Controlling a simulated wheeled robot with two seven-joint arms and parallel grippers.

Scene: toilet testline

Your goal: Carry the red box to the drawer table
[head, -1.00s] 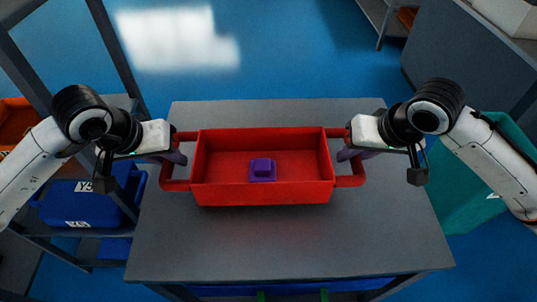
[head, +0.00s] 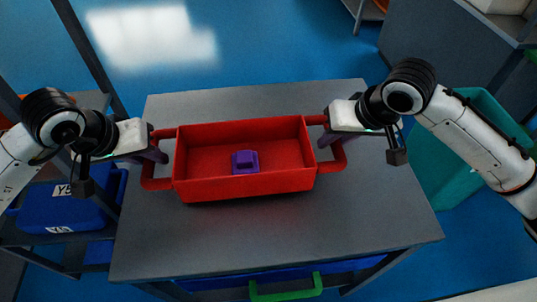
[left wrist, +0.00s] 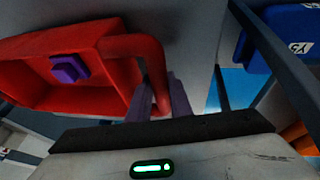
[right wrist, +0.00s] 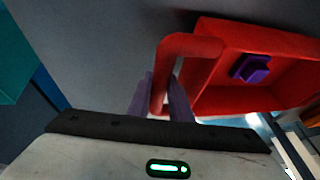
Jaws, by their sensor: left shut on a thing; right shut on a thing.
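The red box (head: 215,190) is an open tray with a loop handle at each end, held over the grey table top (head: 270,235). A purple block (head: 245,161) lies inside it. My left gripper (head: 158,154) is shut on the left handle, which also shows in the left wrist view (left wrist: 150,50). My right gripper (head: 330,142) is shut on the right handle, seen in the right wrist view (right wrist: 190,45). The table has a blue drawer front with a green handle (head: 287,290) at its near side. I cannot tell whether the box touches the table top.
A rack with blue bins (head: 65,207) stands at the left. A teal bin (head: 450,165) stands on the floor at the right, beside a grey cabinet (head: 440,55). Blue floor is clear beyond the table. The table top in front of the box is bare.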

